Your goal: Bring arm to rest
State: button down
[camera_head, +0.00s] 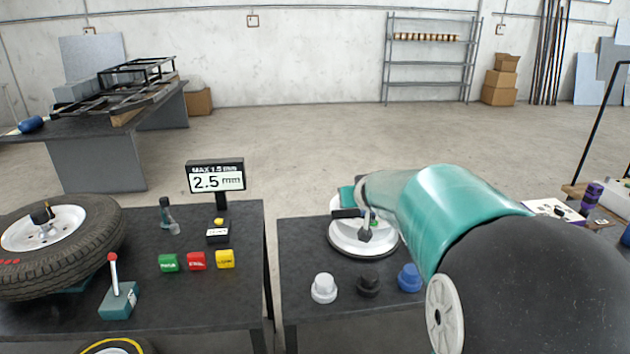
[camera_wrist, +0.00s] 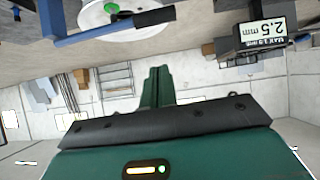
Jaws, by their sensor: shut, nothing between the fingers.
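My gripper (camera_wrist: 158,72) shows in the wrist view as two green fingers side by side, shut with nothing between them. In the head view my teal and black arm reaches in from the lower right over the right-hand dark table (camera_head: 300,246). The gripper is mostly hidden there behind my own arm. A white round disc (camera_head: 352,246) lies on that table below the end of my arm. It also shows in the wrist view (camera_wrist: 96,18), apart from the fingers.
The left table holds a tyre (camera_head: 82,236), a red-handled lever (camera_head: 118,300), coloured buttons (camera_head: 196,261) and a "2.5 mm" display (camera_head: 216,179). White, black and blue knobs (camera_head: 324,288) line the right table's front. Open floor (camera_head: 300,150) lies behind, with shelves (camera_head: 430,65) at the wall.

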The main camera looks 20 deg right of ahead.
jog(key=s+a+n+g+y, duration=0.3)
jog(key=s+a+y, duration=0.1)
jog(key=s+a, duration=1.6)
jog(key=s+a+f+g, duration=0.2)
jog(key=s, duration=0.7)
jog(key=shift+f+h, duration=0.35)
jog(key=shift+h, duration=0.05)
